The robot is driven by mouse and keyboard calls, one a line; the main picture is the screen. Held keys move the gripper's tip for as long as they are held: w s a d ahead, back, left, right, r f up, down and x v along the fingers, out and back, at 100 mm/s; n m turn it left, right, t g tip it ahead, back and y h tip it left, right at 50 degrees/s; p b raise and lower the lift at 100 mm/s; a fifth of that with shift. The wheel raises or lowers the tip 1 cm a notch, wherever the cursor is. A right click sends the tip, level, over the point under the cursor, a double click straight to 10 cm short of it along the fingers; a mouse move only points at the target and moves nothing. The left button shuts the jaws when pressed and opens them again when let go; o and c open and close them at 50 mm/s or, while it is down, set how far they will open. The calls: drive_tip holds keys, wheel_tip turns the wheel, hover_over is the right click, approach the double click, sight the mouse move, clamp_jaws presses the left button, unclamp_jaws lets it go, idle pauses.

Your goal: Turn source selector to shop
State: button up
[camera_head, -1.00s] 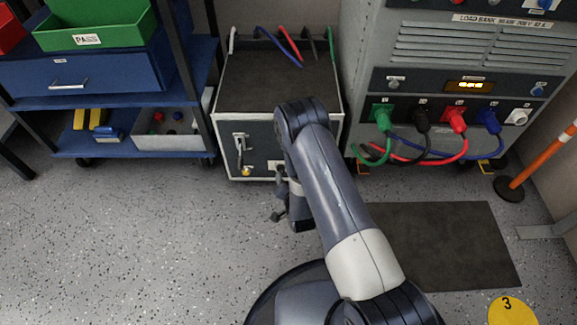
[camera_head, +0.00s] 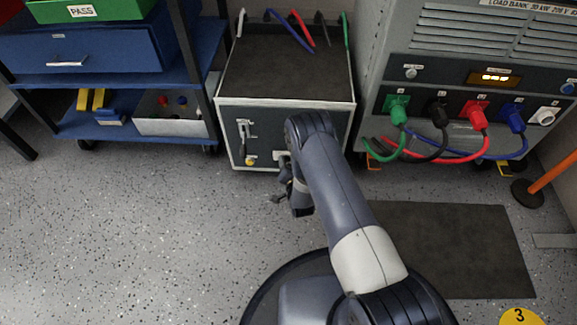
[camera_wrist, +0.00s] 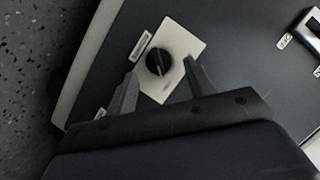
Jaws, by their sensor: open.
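The source selector appears to be a round black knob (camera_wrist: 158,62) on a white square plate (camera_wrist: 181,44) on the dark front panel of the cabinet. A pale pointer mark shows on the knob; its labels are too small to read. In the head view the white plate (camera_head: 281,157) shows partly beside my arm, low on the cabinet front (camera_head: 262,125). My gripper (camera_wrist: 157,70) is open, its two fingers on either side of the knob in the wrist view; I cannot tell whether they touch it. In the head view my gripper (camera_head: 281,194) is in front of the cabinet, partly hidden by my arm.
A lever handle (camera_head: 244,130) and a yellow item (camera_head: 250,160) are left of the plate. The load bank (camera_head: 460,90) with plugged coloured cables stands right. A blue shelf (camera_head: 140,125) stands left.

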drive_tip(key=shift+w+a+f, duration=0.15)
drive_tip(key=shift+w+f, duration=0.05)
drive_tip(key=shift+w, duration=0.45)
drive_tip(key=c, duration=1)
drive_tip(key=shift+o, duration=0.2)
